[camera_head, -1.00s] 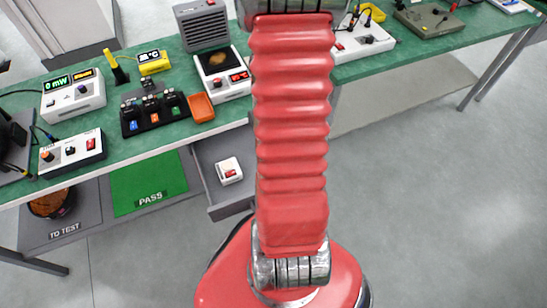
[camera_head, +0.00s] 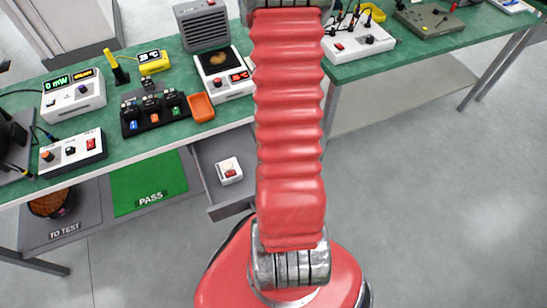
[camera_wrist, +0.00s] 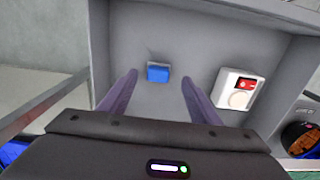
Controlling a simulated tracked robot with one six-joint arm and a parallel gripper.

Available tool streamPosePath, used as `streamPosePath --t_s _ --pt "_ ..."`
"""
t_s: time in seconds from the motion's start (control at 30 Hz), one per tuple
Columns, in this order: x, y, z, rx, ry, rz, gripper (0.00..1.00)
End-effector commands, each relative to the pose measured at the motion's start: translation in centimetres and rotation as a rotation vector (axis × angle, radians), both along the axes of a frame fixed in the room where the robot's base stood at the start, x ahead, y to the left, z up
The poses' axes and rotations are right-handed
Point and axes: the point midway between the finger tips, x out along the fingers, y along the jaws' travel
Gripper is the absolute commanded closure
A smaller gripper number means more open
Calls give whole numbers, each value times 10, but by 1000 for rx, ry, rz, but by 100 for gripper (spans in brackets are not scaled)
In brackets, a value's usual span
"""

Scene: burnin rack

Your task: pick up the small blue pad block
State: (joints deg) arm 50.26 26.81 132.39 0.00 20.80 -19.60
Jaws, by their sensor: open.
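The small blue pad block (camera_wrist: 158,73) shows in the wrist view, lying on the grey floor of the open drawer (camera_wrist: 190,30). My gripper (camera_wrist: 160,88) is open, with its two purple fingers apart. In the picture, the block lies between and just beyond the fingertips, and nothing is held. I cannot tell how high the fingers are above the drawer floor. In the head view, the drawer (camera_head: 212,172) shows only in part, and the block and my gripper are hidden, with my red arm in front.
A white device with a red switch (camera_wrist: 238,90) lies in the drawer right of my fingers; it also shows in the head view (camera_head: 229,170). Drawer walls surround the block. The green bench (camera_head: 140,145) above holds several instruments and an orange tray (camera_head: 201,107).

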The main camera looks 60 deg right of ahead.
Motion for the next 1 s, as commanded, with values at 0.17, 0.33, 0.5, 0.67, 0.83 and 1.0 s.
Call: streamPosePath --t_s 0.17,0.33,0.5,0.67,0.83,1.0 --pt "0 -2 -17 2 2 -1 43" --pt "0 -4 -33 2 2 0 43" --pt "0 -4 -44 1 1 -1 43" --pt "0 -4 -46 0 0 -1 43" --pt "0 -4 -46 0 0 -1 43" --pt "0 -4 -46 0 0 -1 43"
